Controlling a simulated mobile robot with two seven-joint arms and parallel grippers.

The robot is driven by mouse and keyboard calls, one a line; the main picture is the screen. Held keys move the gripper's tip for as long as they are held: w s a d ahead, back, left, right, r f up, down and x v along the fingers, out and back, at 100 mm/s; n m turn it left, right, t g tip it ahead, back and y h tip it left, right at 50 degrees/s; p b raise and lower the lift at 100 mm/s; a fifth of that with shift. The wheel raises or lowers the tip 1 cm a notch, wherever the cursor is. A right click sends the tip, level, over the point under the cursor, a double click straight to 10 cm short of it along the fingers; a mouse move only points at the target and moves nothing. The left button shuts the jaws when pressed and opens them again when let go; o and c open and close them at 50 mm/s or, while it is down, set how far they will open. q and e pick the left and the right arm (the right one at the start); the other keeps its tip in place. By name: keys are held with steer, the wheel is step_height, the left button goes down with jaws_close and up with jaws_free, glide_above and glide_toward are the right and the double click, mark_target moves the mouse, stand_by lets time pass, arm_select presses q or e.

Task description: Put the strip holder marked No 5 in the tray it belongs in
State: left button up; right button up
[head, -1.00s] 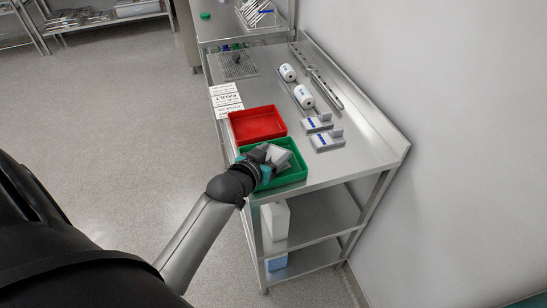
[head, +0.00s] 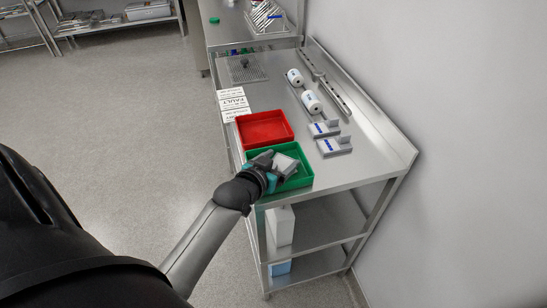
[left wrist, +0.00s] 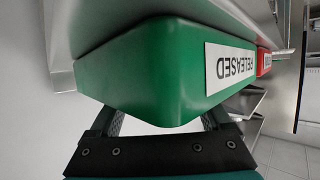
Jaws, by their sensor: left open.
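A pale grey strip holder (head: 285,164) lies tilted in the green tray (head: 305,181), partly hidden by my gripper; no number on it can be read. My left gripper (head: 275,168) is open over the tray's near left part, its fingers close to this holder. Whether they touch it I cannot tell. In the left wrist view the green tray (left wrist: 150,75) shows a "RELEASED" label upside down, and its wall hides my fingertips. A red tray (head: 264,128) stands just behind the green one. My right gripper is not in view.
White rolls (head: 312,103) and metal rails (head: 335,98) lie further back. White cards (head: 233,104), one reading "FAULT", lie left. The steel bench (head: 365,155) is clear at the near right, beside a wall.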

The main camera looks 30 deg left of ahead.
arm_select(q)
steer(key=p+v, duration=0.2)
steer(key=v, duration=1)
steer(key=shift+r, duration=0.1)
